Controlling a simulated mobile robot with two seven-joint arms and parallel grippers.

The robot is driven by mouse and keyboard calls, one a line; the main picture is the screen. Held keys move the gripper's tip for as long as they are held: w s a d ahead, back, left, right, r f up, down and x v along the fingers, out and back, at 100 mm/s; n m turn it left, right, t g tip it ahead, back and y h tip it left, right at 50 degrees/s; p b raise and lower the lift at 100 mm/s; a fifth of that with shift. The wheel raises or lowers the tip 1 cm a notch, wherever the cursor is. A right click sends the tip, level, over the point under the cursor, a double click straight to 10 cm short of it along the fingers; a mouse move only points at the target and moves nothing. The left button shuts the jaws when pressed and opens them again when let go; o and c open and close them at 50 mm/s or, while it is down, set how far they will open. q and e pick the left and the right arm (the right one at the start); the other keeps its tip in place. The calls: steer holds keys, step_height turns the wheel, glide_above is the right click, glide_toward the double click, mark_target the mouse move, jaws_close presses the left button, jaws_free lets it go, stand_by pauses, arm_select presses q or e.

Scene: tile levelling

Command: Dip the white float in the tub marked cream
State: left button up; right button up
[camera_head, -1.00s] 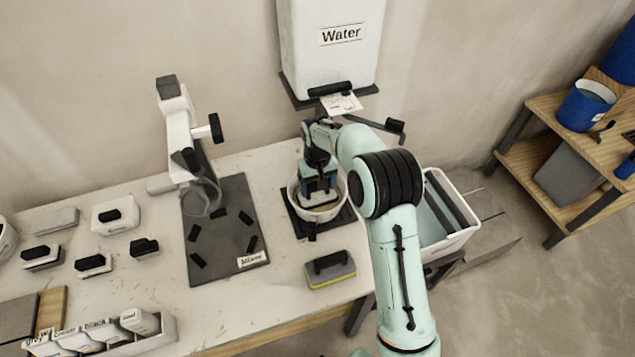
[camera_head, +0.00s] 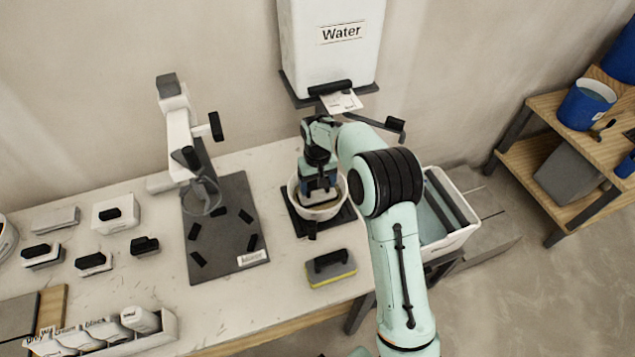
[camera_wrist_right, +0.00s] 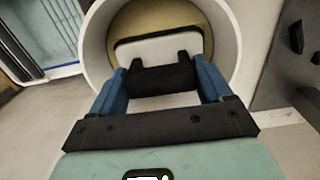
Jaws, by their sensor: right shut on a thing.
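My right gripper (camera_head: 320,184) reaches down into a round white tub (camera_head: 298,203) on a dark square base. In the right wrist view its blue fingers (camera_wrist_right: 165,86) are shut on the black handle of the white float (camera_wrist_right: 153,48). The float is inside the tub (camera_wrist_right: 92,42), above or against the tan contents (camera_wrist_right: 158,19); I cannot tell whether it touches them. In the head view the float is mostly hidden by the gripper. No marking on the tub is readable. My left gripper is not in view.
A white water tank (camera_head: 333,55) hangs behind the tub. A stand on a dark plate (camera_head: 228,255) is to the left.

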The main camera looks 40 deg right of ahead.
step_height(320, 180, up, 3)
steer(key=shift+w+r+p, duration=0.1)
steer(key=shift+r+p, duration=0.1)
steer(key=shift+p, duration=0.6)
step_height(320, 180, up, 7)
steer(key=p, duration=0.3)
steer(key=shift+f, duration=0.2)
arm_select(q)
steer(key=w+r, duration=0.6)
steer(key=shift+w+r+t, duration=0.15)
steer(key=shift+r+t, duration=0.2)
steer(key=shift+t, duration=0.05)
arm_select(e)
step_height(320, 180, up, 2)
steer(key=shift+r, duration=0.1)
